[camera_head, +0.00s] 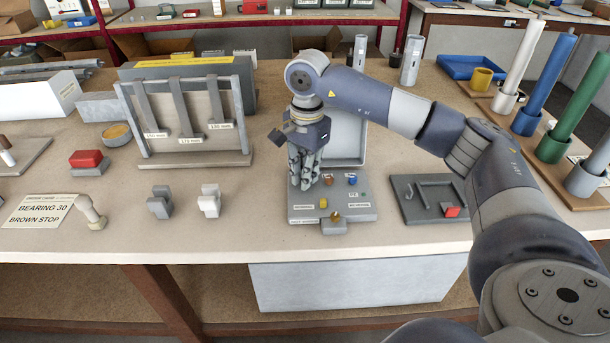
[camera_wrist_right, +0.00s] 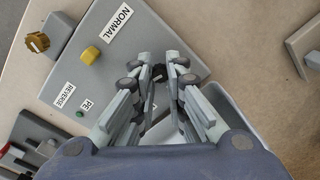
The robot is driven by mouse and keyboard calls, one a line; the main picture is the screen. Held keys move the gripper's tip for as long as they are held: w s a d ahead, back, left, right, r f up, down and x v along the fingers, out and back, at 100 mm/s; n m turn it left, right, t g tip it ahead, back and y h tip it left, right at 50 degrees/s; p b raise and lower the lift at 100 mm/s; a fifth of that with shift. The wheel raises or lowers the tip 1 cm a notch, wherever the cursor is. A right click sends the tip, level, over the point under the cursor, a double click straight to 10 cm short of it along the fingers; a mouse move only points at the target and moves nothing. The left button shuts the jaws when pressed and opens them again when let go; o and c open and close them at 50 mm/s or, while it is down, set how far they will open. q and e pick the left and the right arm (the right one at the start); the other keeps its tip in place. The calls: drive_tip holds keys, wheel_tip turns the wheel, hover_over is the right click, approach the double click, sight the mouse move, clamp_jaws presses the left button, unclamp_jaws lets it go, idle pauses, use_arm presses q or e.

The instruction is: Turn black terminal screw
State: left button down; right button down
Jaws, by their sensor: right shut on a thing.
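The terminal panel (camera_head: 305,214) is a grey board on the bench with a raised grey back plate (camera_head: 347,140). My right gripper (camera_head: 303,184) points down over the panel's left part, its fingers closed together. In the wrist view my right gripper (camera_wrist_right: 158,72) is shut on the black terminal screw, which shows only as a dark sliver (camera_wrist_right: 150,98) between the fingers. Its head is mostly hidden. My left gripper is not in view.
A yellow knob (camera_head: 323,202) and a brass knob (camera_head: 335,216) are at the panel's front. The bench between is bare.

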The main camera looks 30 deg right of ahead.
drive_tip(key=shift+w+r+n+b, duration=0.1)
drive_tip(key=shift+n+b, duration=0.2)
drive_tip(key=shift+n, duration=1.2)
drive_tip(key=c, duration=1.6)
unclamp_jaws()
drive_tip(key=shift+o, duration=0.2)
wheel_tip(320, 180, up, 12)
drive_tip(key=shift+s+d, duration=0.15)
drive_tip(key=shift+s, duration=0.05)
